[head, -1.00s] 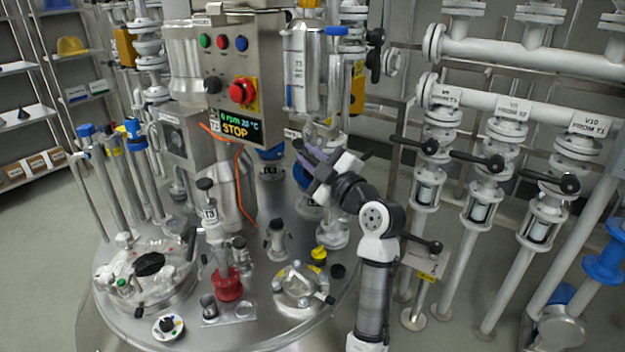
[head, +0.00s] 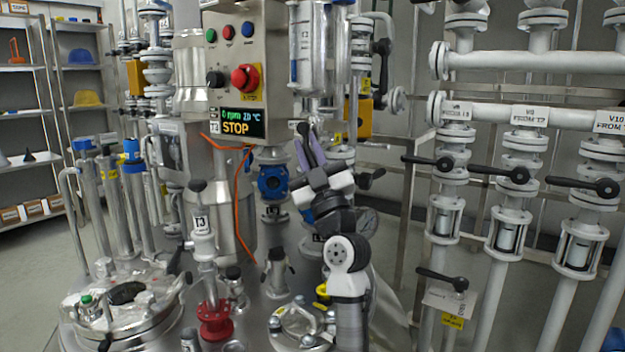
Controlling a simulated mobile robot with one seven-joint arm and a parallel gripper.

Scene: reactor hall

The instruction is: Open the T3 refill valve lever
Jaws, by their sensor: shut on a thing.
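The metal refill cylinder (head: 318,55) hangs to the right of the control box, with a label on its front. Its valve is just below it, and a small dark lever end (head: 303,129) shows at the fingertips. My gripper (head: 307,137), with purple fingers, points up under the cylinder and is shut on what appears to be this lever. The fingers hide most of the lever, so its exact angle cannot be told.
The control box (head: 245,75) with red stop button and STOP display is close on the left. An orange cable (head: 240,180) hangs below it. White pipes with black-levered valves (head: 510,174) stand on the right. A T3-tagged fitting (head: 202,225) rises from the vessel lid.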

